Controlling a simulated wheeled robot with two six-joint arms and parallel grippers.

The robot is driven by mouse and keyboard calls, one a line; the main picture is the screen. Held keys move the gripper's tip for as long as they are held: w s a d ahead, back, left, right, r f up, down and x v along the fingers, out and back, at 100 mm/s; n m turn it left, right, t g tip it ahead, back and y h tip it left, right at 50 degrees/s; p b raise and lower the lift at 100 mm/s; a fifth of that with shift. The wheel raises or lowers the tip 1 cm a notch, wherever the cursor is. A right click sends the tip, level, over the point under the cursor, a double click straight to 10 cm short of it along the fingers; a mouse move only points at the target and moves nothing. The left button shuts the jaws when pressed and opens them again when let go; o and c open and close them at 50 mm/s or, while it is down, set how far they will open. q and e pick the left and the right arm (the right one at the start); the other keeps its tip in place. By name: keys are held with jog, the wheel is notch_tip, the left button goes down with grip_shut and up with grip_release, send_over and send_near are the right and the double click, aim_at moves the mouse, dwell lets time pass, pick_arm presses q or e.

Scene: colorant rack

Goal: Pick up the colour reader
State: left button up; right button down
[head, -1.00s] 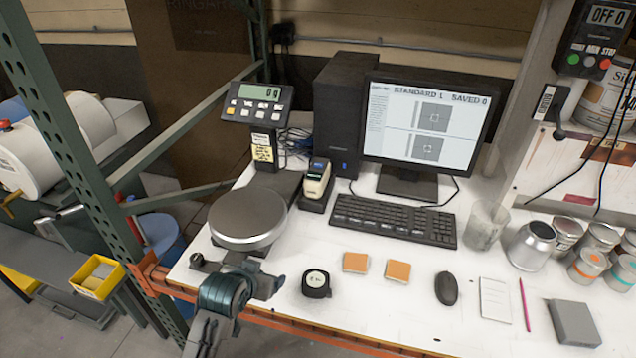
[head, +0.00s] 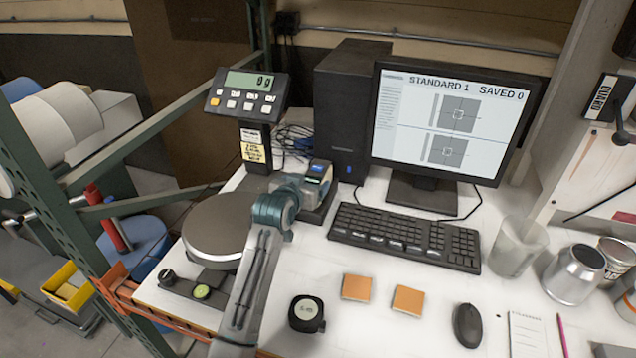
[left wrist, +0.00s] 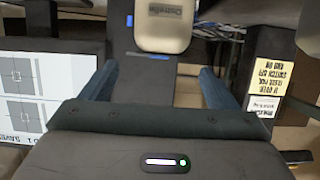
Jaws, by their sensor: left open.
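The colour reader (head: 319,172) is a small beige hand-held device with a dark top, standing in a dark cradle (head: 318,212) beside the scale. My left gripper (head: 302,190) is right in front of it and partly hides it in the head view. In the left wrist view the beige end of the reader (left wrist: 163,25) shows ahead, between the lines of the two blue fingers of my left gripper (left wrist: 158,85). The fingers are wide apart with nothing held between them. Contact with the reader cannot be seen. My right gripper is not in view.
A scale with a round plate (head: 216,232) stands left of my arm, its display (head: 248,95) behind. A computer tower (head: 345,110), monitor (head: 448,125) and keyboard (head: 405,236) are to the right. A tape measure (head: 306,314) and two orange squares lie in front.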

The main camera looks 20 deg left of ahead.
aim_at(316, 170)
pick_arm(q)
jog(key=x, duration=0.3)
jog(key=shift+r+p, duration=0.1)
jog(key=shift+p, duration=0.25)
jog(key=shift+w, duration=0.35)
jog(key=shift+w+p, duration=1.05)
jog(key=shift+w, duration=0.1)
jog(key=shift+p+x, duration=0.35)
jog(key=shift+x, duration=0.6)
jog(key=shift+w+d+f, duration=0.1)
jog(key=shift+w+f, duration=0.1)
jog(key=shift+w, duration=0.1)
jog(key=shift+w+f, duration=0.15)
jog(key=shift+c, duration=0.4)
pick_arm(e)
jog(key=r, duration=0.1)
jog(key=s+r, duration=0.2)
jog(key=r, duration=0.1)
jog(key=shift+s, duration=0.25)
pick_arm(q)
jog(key=c, duration=1.5)
jog(key=shift+o, duration=0.2)
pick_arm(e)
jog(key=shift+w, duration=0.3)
